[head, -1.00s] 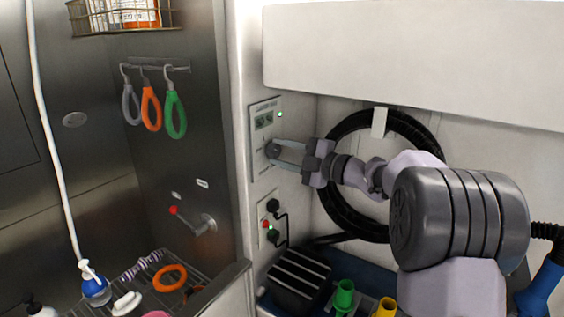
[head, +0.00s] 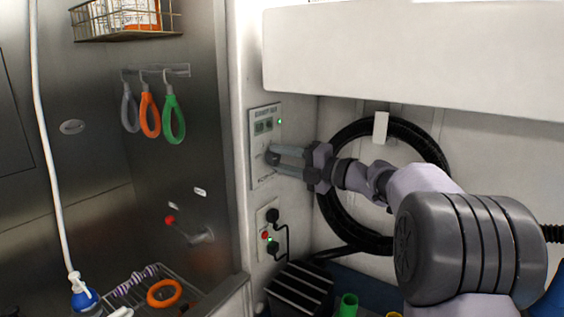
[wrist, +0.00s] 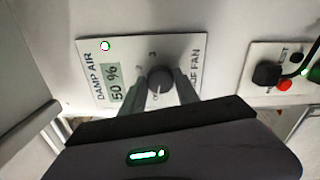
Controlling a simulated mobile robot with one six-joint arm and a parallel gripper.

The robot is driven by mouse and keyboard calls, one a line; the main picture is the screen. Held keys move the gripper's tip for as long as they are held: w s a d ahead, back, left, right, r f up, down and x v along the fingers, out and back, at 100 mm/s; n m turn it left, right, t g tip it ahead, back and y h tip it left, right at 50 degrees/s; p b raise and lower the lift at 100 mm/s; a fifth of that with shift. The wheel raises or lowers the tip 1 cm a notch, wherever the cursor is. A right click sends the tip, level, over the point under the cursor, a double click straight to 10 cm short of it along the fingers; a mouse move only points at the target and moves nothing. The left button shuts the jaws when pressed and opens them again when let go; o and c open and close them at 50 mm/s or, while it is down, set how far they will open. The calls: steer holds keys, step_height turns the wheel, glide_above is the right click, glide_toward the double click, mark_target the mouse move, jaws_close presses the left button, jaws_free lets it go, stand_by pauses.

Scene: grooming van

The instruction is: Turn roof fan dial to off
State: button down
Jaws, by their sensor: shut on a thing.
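The roof fan dial (head: 271,156) is a dark round knob on a pale control panel (head: 262,182) on the white wall. It also shows in the wrist view (wrist: 160,79), beside the "FAN" lettering; a light mark shows on its lower part. My gripper (head: 279,160) reaches in from the right, its two grey fingers shut on the dial, one on each side. In the wrist view my gripper (wrist: 160,93) has its fingertips at the dial's sides and partly covers the lettering. The panel's display (wrist: 115,83) reads "DAMP AIR 50 %", with a green light lit. The dial's exact setting cannot be read.
A socket plate (head: 268,228) with black plugs and a red button sits below the panel. A coiled black hose (head: 335,205) hangs behind my arm. A white cabinet (head: 410,60) overhangs above. Colored loops (head: 173,120) hang on the steel wall at left.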

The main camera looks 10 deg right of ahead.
stand_by(0.3)
steer(key=c, duration=0.9)
jaws_free()
steer(key=p+v, duration=0.3)
steer(key=v, duration=1.4)
steer(key=shift+d+p, duration=0.2)
steer(key=shift+p, duration=0.2)
steer(key=shift+r, duration=0.1)
